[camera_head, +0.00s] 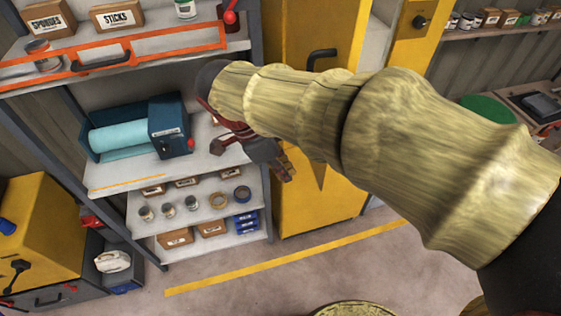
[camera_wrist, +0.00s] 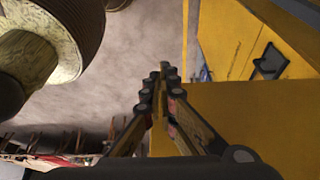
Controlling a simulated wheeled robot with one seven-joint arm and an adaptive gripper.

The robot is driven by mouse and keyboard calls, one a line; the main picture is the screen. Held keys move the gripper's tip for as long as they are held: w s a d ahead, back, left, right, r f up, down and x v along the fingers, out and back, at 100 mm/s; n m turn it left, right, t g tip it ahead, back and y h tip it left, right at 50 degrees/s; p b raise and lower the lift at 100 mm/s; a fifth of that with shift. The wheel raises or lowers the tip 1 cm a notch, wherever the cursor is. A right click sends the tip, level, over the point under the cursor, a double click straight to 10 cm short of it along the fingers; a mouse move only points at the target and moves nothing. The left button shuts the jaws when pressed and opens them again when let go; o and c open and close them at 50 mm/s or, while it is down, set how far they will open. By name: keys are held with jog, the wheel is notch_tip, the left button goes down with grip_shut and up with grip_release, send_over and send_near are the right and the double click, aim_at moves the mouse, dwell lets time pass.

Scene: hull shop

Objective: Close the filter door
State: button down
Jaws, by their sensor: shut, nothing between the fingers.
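A tall yellow cabinet (camera_head: 285,215) with a black handle (camera_head: 322,57) stands behind my arm in the head view. To its right is a yellow panel (camera_head: 405,45) with a black latch; my arm hides its lower part. I cannot tell for sure which of these is the filter door, or how far it stands open. My gripper (camera_head: 286,168) is shut and empty in front of the yellow cabinet. In the wrist view my shut fingers (camera_wrist: 161,78) meet just in front of a yellow surface (camera_wrist: 230,115). A yellow panel with a black handle (camera_wrist: 269,62) is at the right; contact is unclear.
A shelf rack (camera_head: 165,245) with boxes, jars and tape rolls stands left of my gripper. A blue roll dispenser (camera_head: 168,125) sits on its middle shelf. A yellow machine (camera_head: 40,235) is at far left. Floor with a yellow line (camera_head: 285,262) is clear in front.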

jog(key=w+d+f+p, duration=0.1)
jog(key=d+f, duration=0.3)
jog(key=d, duration=0.1)
jog(key=shift+d, duration=0.2)
jog(key=shift+w, duration=0.1)
